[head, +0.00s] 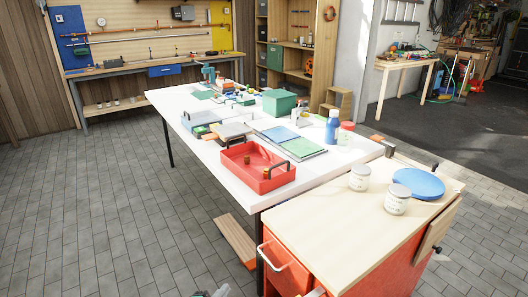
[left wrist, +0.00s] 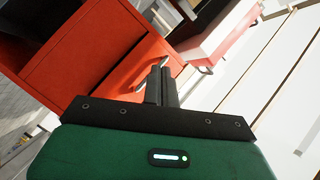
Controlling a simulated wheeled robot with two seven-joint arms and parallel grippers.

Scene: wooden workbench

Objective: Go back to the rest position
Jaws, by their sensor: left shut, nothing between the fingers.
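My left gripper (left wrist: 163,84) shows in the left wrist view with its two dark fingers together and nothing between them. Behind the fingers is the red cabinet (left wrist: 95,55) with its pale handle. I cannot tell how far the fingertips are from it. In the head view only a small bit of my left gripper (head: 222,291) shows at the bottom edge, low in front of the red cabinet (head: 290,272). My right gripper is in neither view.
A white table (head: 185,103) holds a red tray (head: 262,181), a green box (head: 279,101) and a blue bottle (head: 332,127). Two jars and a blue disc (head: 418,182) stand on the cabinet's wooden top (head: 345,217). Tiled floor (head: 110,215) at left is clear.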

